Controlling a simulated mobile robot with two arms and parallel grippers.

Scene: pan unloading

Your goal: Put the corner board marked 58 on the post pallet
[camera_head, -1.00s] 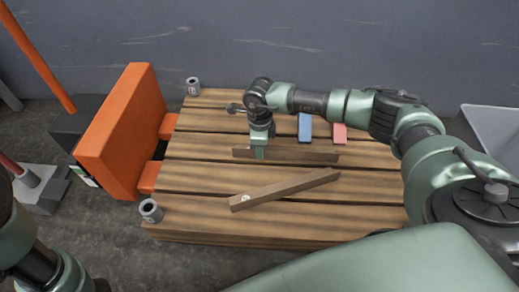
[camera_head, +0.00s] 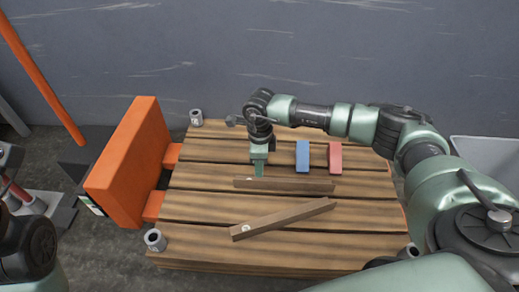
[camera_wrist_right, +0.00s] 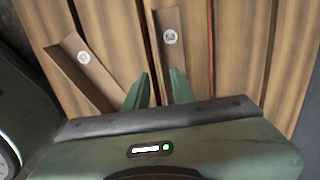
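Two brown corner boards lie on a slatted wooden deck (camera_head: 200,208) with short grey cylinders at its corners. The far board (camera_head: 300,186) lies nearly straight across; its round white label in the right wrist view (camera_wrist_right: 170,37) seems to read 58. The near board (camera_head: 285,218) lies slanted, and its label (camera_wrist_right: 83,57) is too small to read surely. My right gripper (camera_head: 259,172) is over the left part of the far board. In the wrist view its fingers (camera_wrist_right: 158,92) are apart, with that board between and below them; contact is unclear. My left gripper is out of view.
A blue block (camera_head: 302,156) and a red block (camera_head: 335,158) lie behind the far board. An orange upright panel (camera_head: 128,165) stands at the deck's left end. Grey cylinders (camera_head: 196,117) (camera_head: 154,240) mark the left corners. A grey bin (camera_head: 488,155) stands at right.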

